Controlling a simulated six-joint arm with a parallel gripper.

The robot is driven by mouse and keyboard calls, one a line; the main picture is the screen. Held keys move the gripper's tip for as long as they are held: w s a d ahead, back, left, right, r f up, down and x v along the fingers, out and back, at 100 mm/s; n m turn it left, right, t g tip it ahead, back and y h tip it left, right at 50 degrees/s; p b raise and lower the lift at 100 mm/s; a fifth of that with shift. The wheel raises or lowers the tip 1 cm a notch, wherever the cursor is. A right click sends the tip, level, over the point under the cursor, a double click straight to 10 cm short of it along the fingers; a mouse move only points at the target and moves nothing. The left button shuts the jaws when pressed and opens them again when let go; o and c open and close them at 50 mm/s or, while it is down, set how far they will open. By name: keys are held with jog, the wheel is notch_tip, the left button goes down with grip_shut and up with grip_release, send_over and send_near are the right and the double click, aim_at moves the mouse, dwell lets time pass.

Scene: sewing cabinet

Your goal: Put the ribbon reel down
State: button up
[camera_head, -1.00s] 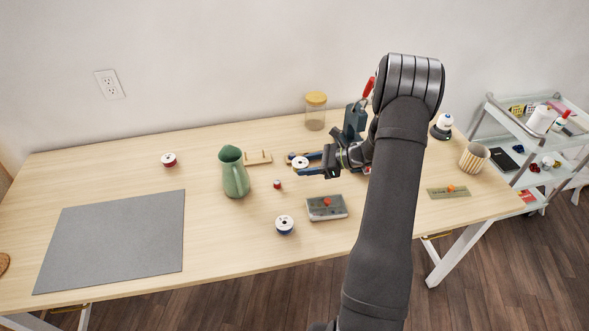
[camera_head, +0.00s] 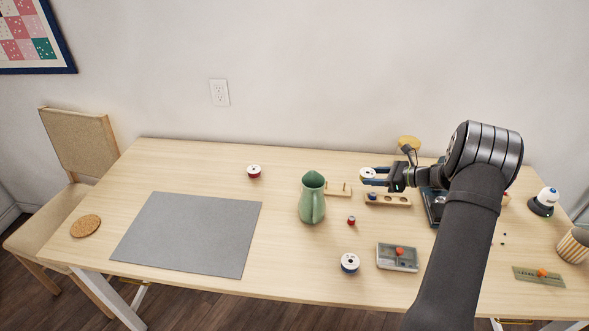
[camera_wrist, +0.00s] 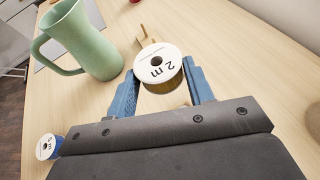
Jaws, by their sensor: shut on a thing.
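My gripper (camera_head: 369,175) is shut on a ribbon reel (camera_head: 367,172) with a white face and holds it above the back part of the table, right of the green pitcher (camera_head: 312,204). In the wrist view the reel (camera_wrist: 159,68) sits between the blue fingers, its face marked "2 m" and its ribbon gold-brown. The bare table (camera_head: 280,262) is wooden. A red reel (camera_head: 254,172) stands at the back, left of the pitcher. A blue reel (camera_head: 349,264) stands near the front edge.
A small wooden block (camera_head: 338,189) and a wooden rack (camera_head: 389,200) lie near my gripper. A small red spool (camera_head: 351,220) and a clear-lidded box (camera_head: 397,258) stand in front. A grey mat (camera_head: 188,235) covers the left. Bare table lies between red reel and pitcher.

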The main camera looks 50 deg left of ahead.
jog(key=s+a+r, duration=0.1)
jog(key=s+a, duration=0.2)
jog(key=a, duration=1.6)
send_over(297, 169)
jog(key=f, duration=0.6)
jog(key=shift+w+d+f, duration=0.1)
jog(key=shift+d+f, duration=0.2)
jog(key=shift+a+f, duration=0.15)
jog(key=shift+f, duration=1.9)
jog(key=shift+f, duration=0.15)
jog(key=o, duration=1)
jog(key=shift+o, duration=0.2)
